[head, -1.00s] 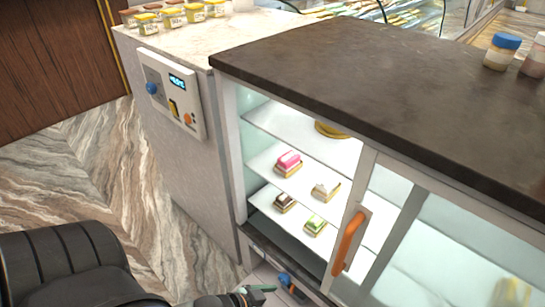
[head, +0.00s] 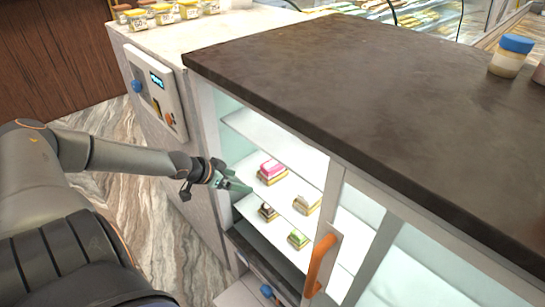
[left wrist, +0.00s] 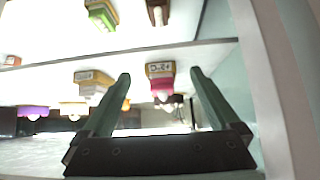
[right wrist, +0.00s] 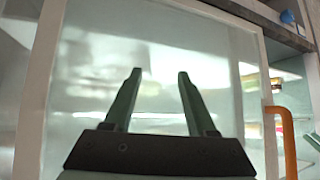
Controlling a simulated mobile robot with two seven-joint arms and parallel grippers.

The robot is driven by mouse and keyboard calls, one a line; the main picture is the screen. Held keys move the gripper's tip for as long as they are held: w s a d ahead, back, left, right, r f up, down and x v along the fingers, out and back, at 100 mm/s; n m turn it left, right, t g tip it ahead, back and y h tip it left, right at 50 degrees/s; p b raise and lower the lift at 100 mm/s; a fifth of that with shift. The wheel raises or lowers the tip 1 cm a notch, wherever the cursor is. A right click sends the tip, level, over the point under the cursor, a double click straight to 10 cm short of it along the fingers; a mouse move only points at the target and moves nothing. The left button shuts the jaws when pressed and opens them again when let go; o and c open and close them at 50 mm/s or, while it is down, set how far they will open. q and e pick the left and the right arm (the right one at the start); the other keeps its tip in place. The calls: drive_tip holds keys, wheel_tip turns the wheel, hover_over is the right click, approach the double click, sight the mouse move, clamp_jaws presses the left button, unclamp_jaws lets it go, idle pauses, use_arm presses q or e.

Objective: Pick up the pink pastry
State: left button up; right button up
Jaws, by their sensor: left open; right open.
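The pink pastry (head: 271,168) sits on a shelf inside the glass display case, on a tan base. My left gripper (head: 238,184) is open at the case's left opening, just left of the pastry and apart from it. In the left wrist view, which looks upside down, the pink pastry (left wrist: 161,86) shows between the two open fingers, beyond their tips. A cream pastry (head: 306,203) stands right of the pink one. My right gripper (right wrist: 159,72) is open and empty in front of a glass pane; it does not show in the head view.
A brown pastry (head: 268,211) and a green pastry (head: 298,239) sit on the lower level. The door's orange handle (head: 320,262) stands right of the opening. A dark countertop (head: 340,90) covers the case. A control panel (head: 158,95) is at left.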

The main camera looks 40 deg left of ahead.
sight(271, 164)
use_arm(q)
drive_tip(key=w+b, duration=0.1)
drive_tip(key=w, duration=0.1)
drive_tip(key=w+b, duration=0.1)
drive_tip(key=w, duration=0.1)
drive_tip(key=w+d, duration=0.1)
drive_tip(key=w, duration=0.1)
drive_tip(key=shift+w+b, duration=0.3)
drive_tip(key=shift+b, duration=0.1)
drive_tip(key=shift+w+d, duration=0.15)
drive_tip(key=shift+w, duration=1.2)
drive_tip(key=w, duration=0.1)
drive_tip(key=w+f, duration=0.1)
drive_tip(key=w, duration=0.1)
drive_tip(key=shift+w+d+f+b, duration=0.2)
drive_tip(key=shift+w+b, duration=0.05)
drive_tip(key=shift+b, duration=0.15)
drive_tip(key=shift+w+f, duration=0.25)
drive_tip(key=shift+f, duration=0.05)
drive_tip(key=shift+w+f, duration=0.1)
drive_tip(key=shift+w, duration=0.05)
drive_tip(key=c, duration=1.3)
